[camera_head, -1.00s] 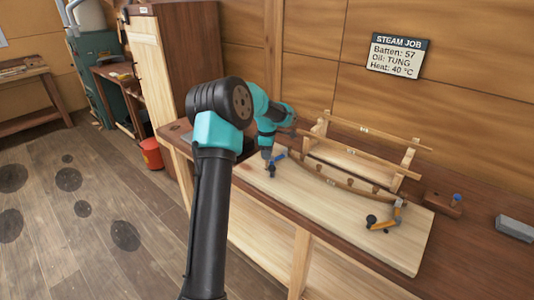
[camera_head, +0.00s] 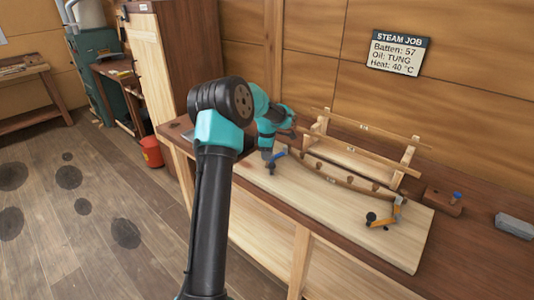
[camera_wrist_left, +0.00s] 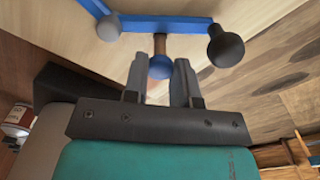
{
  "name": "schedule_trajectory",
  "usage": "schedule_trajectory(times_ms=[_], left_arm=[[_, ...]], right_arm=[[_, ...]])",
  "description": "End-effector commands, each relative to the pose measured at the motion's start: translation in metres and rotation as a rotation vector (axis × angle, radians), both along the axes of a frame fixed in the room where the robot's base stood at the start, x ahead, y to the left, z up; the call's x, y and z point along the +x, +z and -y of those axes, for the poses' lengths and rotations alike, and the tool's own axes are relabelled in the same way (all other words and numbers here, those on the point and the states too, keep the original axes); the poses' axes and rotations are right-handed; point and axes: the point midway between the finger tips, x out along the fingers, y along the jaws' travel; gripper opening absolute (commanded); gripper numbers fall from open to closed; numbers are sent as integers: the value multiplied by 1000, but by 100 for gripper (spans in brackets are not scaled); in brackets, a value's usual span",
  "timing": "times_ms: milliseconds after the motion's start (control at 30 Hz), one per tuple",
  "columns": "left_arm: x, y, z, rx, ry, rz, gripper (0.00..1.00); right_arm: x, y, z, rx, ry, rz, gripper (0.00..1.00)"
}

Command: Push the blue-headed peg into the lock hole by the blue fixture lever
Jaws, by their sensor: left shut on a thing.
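The blue-headed peg (camera_wrist_left: 160,66) is between the fingertips of my left gripper (camera_wrist_left: 160,80) in the left wrist view. Its brown shaft points away from the gripper and its end meets the edge of the blue fixture lever (camera_wrist_left: 175,25). Whether the tip is inside the lock hole is hidden. The lever has a black knob (camera_wrist_left: 226,46) and a grey round part (camera_wrist_left: 109,28). In the head view my left gripper (camera_head: 268,153) is at the blue lever (camera_head: 278,156), at the board's left end; the peg is too small to make out there. My right gripper is in neither view.
A curved wooden strip (camera_head: 335,177) runs along the pale board (camera_head: 330,215). An orange lever fixture (camera_head: 388,213) stands at its right end. A wooden block (camera_head: 441,201) with another blue-headed peg (camera_head: 457,195) and a grey block (camera_head: 515,226) lie further right.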

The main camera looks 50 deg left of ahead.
Motion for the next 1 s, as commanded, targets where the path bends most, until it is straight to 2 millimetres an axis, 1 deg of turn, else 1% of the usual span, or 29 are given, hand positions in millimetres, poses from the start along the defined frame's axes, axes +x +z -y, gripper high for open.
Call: schedule_trajectory(times_ms=[167,200,500,767,867,1000], left_arm=[[0,-3,0,-1,0,-1,6],[0,-3,0,-1,0,-2,27],[0,-3,0,-1,0,-1,55],[0,-1,0,0,0,0,55],[0,5,0,0,0,0,55],[0,17,0,1,0,1,55]], right_arm=[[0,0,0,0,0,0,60],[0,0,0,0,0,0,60],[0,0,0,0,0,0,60],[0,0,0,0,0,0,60],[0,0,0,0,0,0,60],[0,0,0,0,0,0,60]])
